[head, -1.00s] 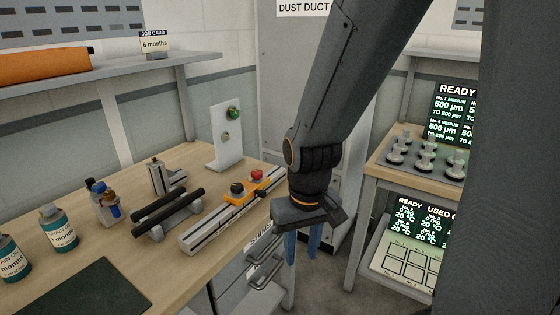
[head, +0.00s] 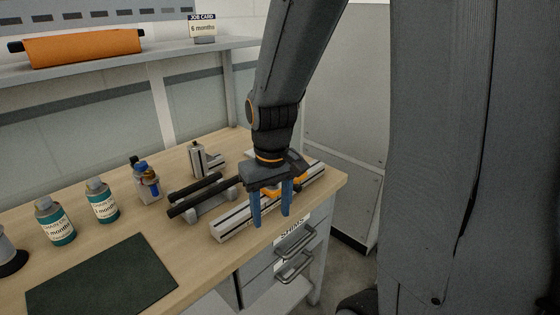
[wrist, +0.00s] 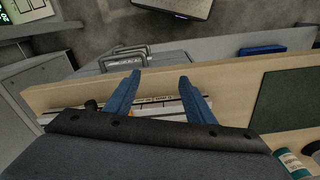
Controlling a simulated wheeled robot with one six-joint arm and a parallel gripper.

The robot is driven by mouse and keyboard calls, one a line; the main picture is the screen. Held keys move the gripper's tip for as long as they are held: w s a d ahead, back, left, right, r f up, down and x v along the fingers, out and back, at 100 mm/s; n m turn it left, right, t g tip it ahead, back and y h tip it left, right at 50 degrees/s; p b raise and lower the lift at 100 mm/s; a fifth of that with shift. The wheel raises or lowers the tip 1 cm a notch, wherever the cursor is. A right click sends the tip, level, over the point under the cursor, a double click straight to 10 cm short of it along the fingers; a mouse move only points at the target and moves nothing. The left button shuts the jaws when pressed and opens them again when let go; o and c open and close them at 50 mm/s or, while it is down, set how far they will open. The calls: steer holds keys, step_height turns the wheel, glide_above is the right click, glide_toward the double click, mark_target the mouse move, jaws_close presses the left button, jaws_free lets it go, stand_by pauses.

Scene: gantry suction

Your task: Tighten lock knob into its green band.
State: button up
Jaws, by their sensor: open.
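My gripper (head: 271,220) is open and empty, with its blue fingers pointing down in front of the pale slotted rail (head: 232,224) on the bench. It also shows in the wrist view (wrist: 160,76), with the fingers apart and part of the rail between them. The orange carriage (head: 299,191) on the rail is mostly hidden behind my gripper. Its knobs are hidden in the head view. A small dark round part (wrist: 91,104) shows left of the fingers in the wrist view; I cannot tell if it is the lock knob. No green band is visible.
Dark bars on a stand (head: 197,198) lie left of the rail, near a small metal block (head: 199,160). Bottles (head: 103,200) and a dark mat (head: 100,280) are further left. Drawers with handles (head: 293,240) are below the bench edge. A shelf (head: 100,62) runs above.

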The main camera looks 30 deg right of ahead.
steer(key=w+d+r, duration=0.2)
steer(key=w+d, duration=0.3)
steer(key=w+d+r+n, duration=0.1)
steer(key=w+d+r, duration=0.2)
steer(key=w+d, duration=0.1)
steer(key=w+d+r+n+p, duration=0.1)
steer(key=w+d+r, duration=0.2)
steer(key=w+d, duration=0.2)
steer(key=shift+w+d+r+g, duration=0.1)
steer(key=shift+w+d+g, duration=0.1)
steer(key=shift+w, duration=0.35)
steer(key=shift+w+d+g, duration=0.1)
steer(key=shift+w+d, duration=0.05)
steer(key=shift+w, duration=0.4)
steer(key=shift+w+d, duration=0.15)
steer(key=shift+d, duration=0.25)
steer(key=shift+w+f+p, duration=0.1)
steer(key=shift+f+p, duration=0.75)
steer(key=shift+f, duration=2.85)
steer(key=c, duration=1.1)
steer(key=shift+o, duration=0.2)
steer(key=m+p, duration=0.1)
steer(key=m, duration=0.3)
steer(key=shift+m, duration=0.4)
